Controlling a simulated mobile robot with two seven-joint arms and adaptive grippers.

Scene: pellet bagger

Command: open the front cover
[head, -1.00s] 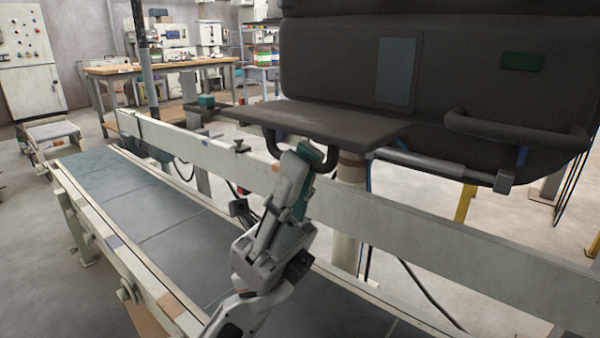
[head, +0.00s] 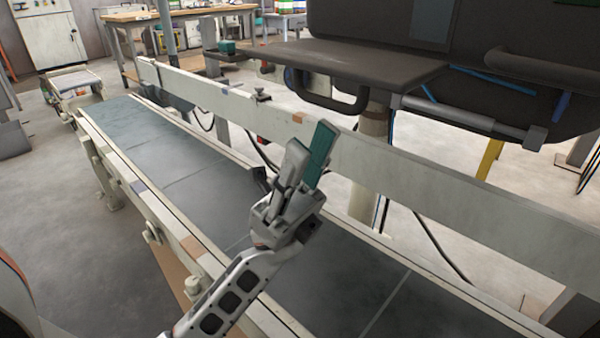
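The front cover (head: 345,62) appears to be the dark flat panel standing out nearly level from the dark machine body. A dark loop handle (head: 326,98) hangs under its near edge. My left gripper (head: 311,142), with a teal pad on one finger, is below the handle, clear of it, in front of the pale conveyor rail. It holds nothing that I can see. Its fingers are seen from an angle that hides the gap between them. My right gripper is not in view.
A conveyor with a dark belt (head: 190,180) runs below my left arm. A long pale rail (head: 420,175) stands behind the gripper. A second curved dark handle (head: 545,68) and a grey cylinder bar (head: 465,116) are at the right. Open floor lies beyond the rail.

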